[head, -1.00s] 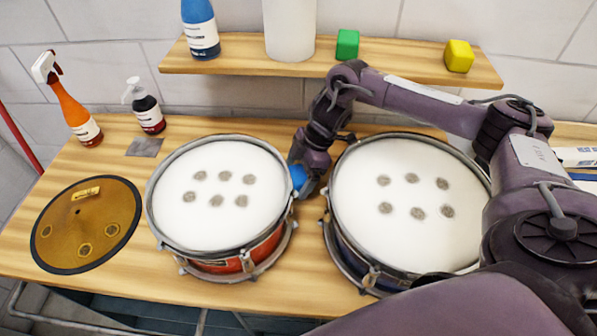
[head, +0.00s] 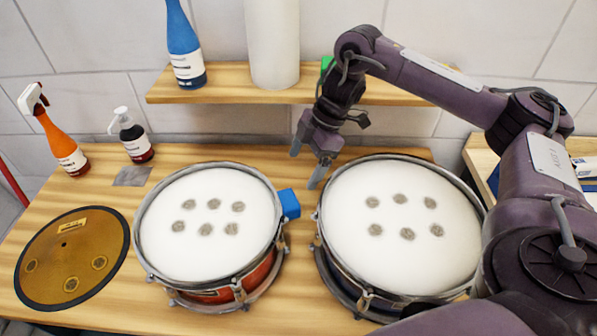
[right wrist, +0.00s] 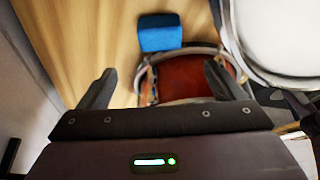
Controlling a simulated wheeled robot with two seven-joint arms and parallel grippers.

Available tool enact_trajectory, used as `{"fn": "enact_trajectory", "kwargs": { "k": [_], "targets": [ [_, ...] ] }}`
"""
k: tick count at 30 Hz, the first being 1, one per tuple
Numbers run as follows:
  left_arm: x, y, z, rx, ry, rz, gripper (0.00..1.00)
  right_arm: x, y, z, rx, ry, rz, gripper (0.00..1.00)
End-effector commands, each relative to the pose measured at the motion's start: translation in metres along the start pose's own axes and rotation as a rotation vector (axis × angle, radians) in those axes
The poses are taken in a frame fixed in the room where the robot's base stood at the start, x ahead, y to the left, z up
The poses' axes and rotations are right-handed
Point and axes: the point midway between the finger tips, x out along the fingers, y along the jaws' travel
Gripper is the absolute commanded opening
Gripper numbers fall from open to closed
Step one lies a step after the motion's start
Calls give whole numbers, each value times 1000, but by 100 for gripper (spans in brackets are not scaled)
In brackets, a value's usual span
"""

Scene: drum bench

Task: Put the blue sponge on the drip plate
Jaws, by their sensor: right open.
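The blue sponge (head: 289,204) sits on the bench against the right side of the red drum (head: 208,215), in the gap between the two drums. It also shows in the right wrist view (right wrist: 160,33), beyond my fingertips. My right gripper (head: 307,167) is open and empty, above and behind the sponge, apart from it. A small flat grey square (head: 132,176), which looks like the drip plate, lies bare on the bench at the back left. My left gripper is not in view.
The blue drum (head: 400,225) stands close on the right. A spray bottle (head: 62,145) and a pump bottle (head: 132,138) stand near the grey plate. A round brown pad (head: 70,258) lies front left. A shelf (head: 225,93) with bottle, white cylinder and green cube overhangs the back.

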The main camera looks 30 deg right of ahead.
Motion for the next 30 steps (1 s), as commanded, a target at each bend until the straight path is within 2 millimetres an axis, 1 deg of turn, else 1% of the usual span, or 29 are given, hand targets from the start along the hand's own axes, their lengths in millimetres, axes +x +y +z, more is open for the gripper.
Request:
{"fn": "enact_trajectory", "kwargs": {
  "k": [2,5,8,10,11,12,14,18,23,29,30],
  "targets": [
    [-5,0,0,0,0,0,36,-8,0,-1,-10,0,1,91],
    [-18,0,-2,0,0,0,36,-20,0,-6,-64,0,0,91],
    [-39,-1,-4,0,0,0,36,-39,0,-15,-174,0,1,91],
    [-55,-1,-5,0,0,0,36,-54,0,-22,-280,-1,1,91],
    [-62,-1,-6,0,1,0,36,-60,0,-25,-337,-1,0,91],
    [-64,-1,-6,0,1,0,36,-62,0,-26,-410,-1,-1,91],
    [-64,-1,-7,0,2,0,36,-62,0,-27,-523,-1,0,91],
    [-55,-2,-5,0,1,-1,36,-53,1,-25,-796,-1,0,91],
    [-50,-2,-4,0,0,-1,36,-48,1,-25,-1124,-1,-1,91],
    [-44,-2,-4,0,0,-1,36,-42,1,-25,-1582,-3,-1,91],
    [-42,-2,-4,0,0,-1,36,-40,1,-25,-1685,-2,-2,91]
  ]
}}
